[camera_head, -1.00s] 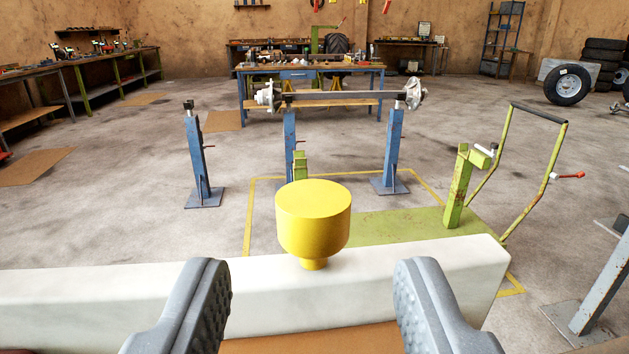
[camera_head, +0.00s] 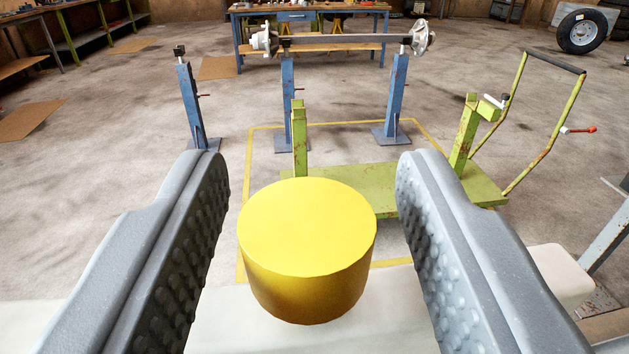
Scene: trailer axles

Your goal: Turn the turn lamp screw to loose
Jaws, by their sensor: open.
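A yellow round knob (camera_head: 306,245), which looks like the turn lamp screw, stands upright on a white beam (camera_head: 400,310). Its flat top faces up towards the camera; its narrow stem is hidden under the head. My gripper (camera_head: 312,170) is open, with one grey studded finger on each side of the knob. Gaps show between the knob and both fingers, and neither finger appears to touch it.
Beyond the beam, a green trolley (camera_head: 400,190) with a tall handle stands on the floor. Blue stands (camera_head: 392,100) and an axle (camera_head: 340,40) are farther back, before a blue workbench (camera_head: 310,15). Open concrete floor lies around them.

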